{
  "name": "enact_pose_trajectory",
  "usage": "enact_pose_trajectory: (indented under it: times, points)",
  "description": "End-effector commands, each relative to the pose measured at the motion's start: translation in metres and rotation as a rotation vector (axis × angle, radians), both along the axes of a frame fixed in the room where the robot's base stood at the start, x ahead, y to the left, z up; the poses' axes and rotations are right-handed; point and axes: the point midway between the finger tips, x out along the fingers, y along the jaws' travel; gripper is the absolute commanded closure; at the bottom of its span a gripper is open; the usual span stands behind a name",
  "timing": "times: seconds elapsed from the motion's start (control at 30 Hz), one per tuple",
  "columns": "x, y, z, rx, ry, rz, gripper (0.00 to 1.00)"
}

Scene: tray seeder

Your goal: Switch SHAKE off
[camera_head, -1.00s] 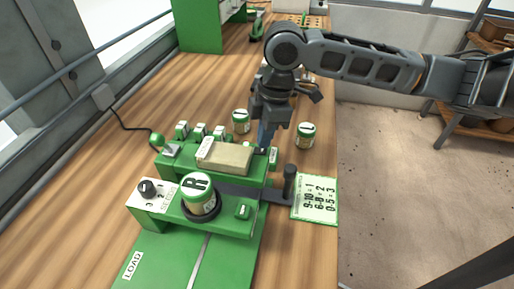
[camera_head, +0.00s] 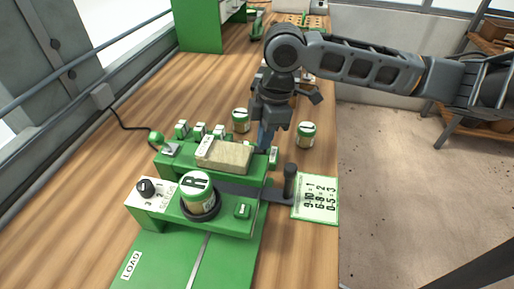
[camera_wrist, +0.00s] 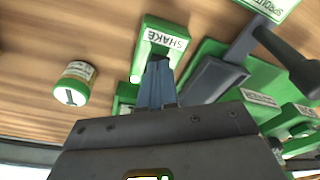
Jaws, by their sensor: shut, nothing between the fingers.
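The SHAKE switch is a small green housing with a white label reading SHAKE (camera_wrist: 165,39) in the wrist view. In the head view its block (camera_head: 273,157) is at the right end of the green seeder machine (camera_head: 172,163), partly behind my gripper. My gripper (camera_wrist: 158,66) is shut and empty, its blue-grey fingertips at the near edge of the switch housing. I cannot tell whether they touch it. The switch's lever is hidden behind the fingers. In the head view my gripper (camera_head: 264,146) points down beside the machine's right end.
A jar marked R (camera_head: 198,196) sits on the machine front. A dark upright handle (camera_head: 290,182) and a number card (camera_head: 316,200) are to its right. Two loose green-lidded jars (camera_head: 306,135) (camera_head: 241,121) flank my gripper. A tan block (camera_head: 225,155) lies on top of the machine.

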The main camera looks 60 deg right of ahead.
Motion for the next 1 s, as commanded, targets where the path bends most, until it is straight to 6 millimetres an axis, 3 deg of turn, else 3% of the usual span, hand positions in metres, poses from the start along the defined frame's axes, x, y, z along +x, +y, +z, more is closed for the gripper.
enact_pose_trajectory:
  times: [0.73, 1.0]
  points:
    - [-0.0001, 0.0001, -0.0109, 0.000, 0.000, 0.000, 1.00]
    - [0.0001, 0.0001, -0.0019, 0.000, 0.000, 0.000, 1.00]
